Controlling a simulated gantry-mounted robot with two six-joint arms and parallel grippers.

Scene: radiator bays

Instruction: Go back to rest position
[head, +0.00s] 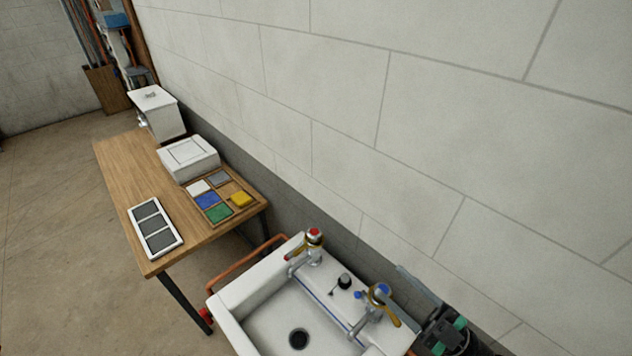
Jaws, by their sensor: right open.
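My right gripper (450,336) shows at the bottom right edge of the head view, dark with green-teal parts, and partly cut off by the frame. It is open, with nothing visible between its fingers. It is beside the right end of the white sink (262,297), close to the wall. My left gripper is not in view.
The sink has a red-topped tap (313,237) and a blue-topped tap (379,293). A block wall (400,120) runs behind.

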